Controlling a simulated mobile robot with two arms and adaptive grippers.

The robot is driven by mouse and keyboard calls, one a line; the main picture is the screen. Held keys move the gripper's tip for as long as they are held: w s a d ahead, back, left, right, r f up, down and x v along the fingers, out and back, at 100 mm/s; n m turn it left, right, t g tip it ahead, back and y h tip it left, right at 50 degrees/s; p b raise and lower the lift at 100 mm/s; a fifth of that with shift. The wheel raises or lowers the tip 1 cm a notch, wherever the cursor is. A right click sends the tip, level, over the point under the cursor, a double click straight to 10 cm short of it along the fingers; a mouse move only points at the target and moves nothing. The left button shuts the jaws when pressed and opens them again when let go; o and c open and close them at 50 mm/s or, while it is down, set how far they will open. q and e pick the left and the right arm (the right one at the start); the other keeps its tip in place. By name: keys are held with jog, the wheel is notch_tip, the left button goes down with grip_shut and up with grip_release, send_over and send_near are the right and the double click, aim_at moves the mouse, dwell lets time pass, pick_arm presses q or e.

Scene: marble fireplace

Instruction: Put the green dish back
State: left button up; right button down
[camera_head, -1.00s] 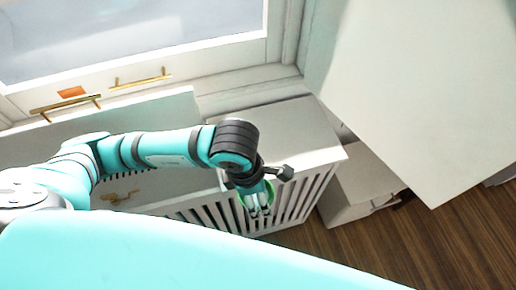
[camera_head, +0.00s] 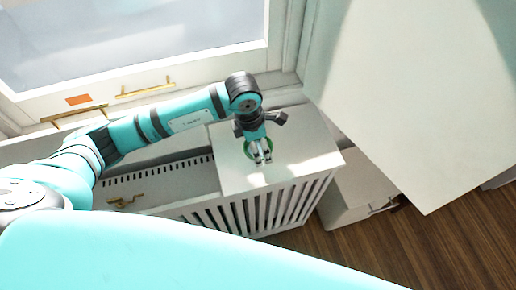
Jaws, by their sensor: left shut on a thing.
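The green dish (camera_head: 247,149) shows as a green ring around the fingers of my left gripper (camera_head: 263,160). The gripper is shut on the dish and holds it over the white slatted cabinet's top (camera_head: 295,160). Much of the dish is hidden behind the fingers. I cannot tell whether the dish touches the top. My right gripper is not in view.
A window with brass handles (camera_head: 146,90) and an orange patch (camera_head: 79,99) is behind the arm. A large white panel (camera_head: 420,90) stands at the right. A low white box (camera_head: 352,200) is beside the cabinet. The cabinet top right of the gripper is clear.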

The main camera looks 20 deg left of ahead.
pick_arm(q)
notch_tip(320, 180, down, 2)
jog(key=shift+s+f+p, duration=0.1)
jog(key=shift+f+p, duration=0.1)
jog(key=shift+p, duration=0.1)
jog(key=shift+f, duration=0.35)
jog(key=shift+f, duration=0.1)
jog(key=o, duration=0.9)
jog(key=shift+f, duration=0.1)
jog(key=o, duration=0.5)
